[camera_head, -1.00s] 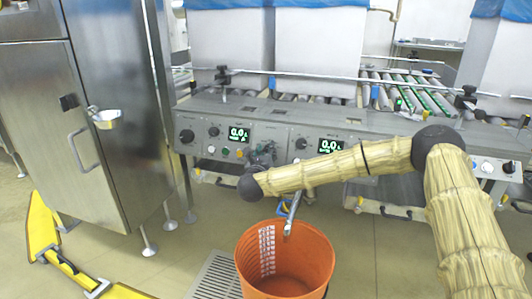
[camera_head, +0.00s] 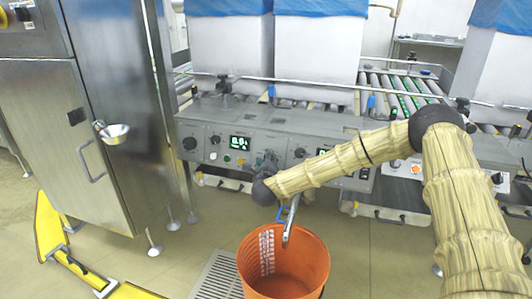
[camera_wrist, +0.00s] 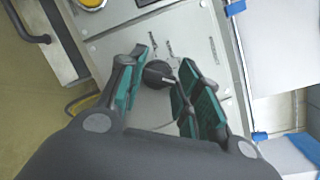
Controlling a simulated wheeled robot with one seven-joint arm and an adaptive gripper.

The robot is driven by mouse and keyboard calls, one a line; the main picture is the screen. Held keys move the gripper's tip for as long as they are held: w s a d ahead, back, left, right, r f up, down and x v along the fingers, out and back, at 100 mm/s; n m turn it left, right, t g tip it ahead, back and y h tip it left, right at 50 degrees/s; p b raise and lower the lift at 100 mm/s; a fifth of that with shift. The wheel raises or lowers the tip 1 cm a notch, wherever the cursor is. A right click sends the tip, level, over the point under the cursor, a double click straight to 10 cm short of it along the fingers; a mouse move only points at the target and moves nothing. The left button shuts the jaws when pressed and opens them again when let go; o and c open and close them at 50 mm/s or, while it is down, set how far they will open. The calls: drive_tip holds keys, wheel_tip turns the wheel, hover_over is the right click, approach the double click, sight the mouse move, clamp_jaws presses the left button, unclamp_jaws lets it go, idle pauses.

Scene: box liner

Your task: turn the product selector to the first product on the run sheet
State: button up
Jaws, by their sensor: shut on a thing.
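The product selector appears to be a black round knob (camera_wrist: 158,73) with a pale pointer mark, on a light grey panel with small labels around it, too small to read. In the wrist view, my gripper (camera_wrist: 162,66) has its two green-lined fingers on either side of the knob and is shut on it. In the head view, my gripper (camera_head: 267,160) is at the front of the control panel (camera_head: 215,128), largely hidden behind my wrist. The knob cannot be made out there. I cannot make out a run sheet.
A lit display (camera_head: 240,143) is left of my gripper. An orange bucket (camera_head: 252,272) stands on the floor below my wrist. A steel cabinet (camera_head: 85,140) with a metal scoop is at the left. A roller conveyor (camera_head: 400,85) and white boxes (camera_head: 318,50) lie behind the panel.

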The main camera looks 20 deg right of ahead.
drive_tip(key=n+g+y+p, duration=0.1)
drive_tip(key=n+p, duration=0.2)
drive_tip(key=p, duration=0.1)
drive_tip(key=n+g+y+p, duration=0.1)
drive_tip(key=n+p, duration=0.3)
drive_tip(key=shift+r+n, duration=0.15)
drive_tip(key=shift+n, duration=0.15)
idle(0.3)
drive_tip(key=o, duration=1)
drive_tip(key=v, duration=1.2)
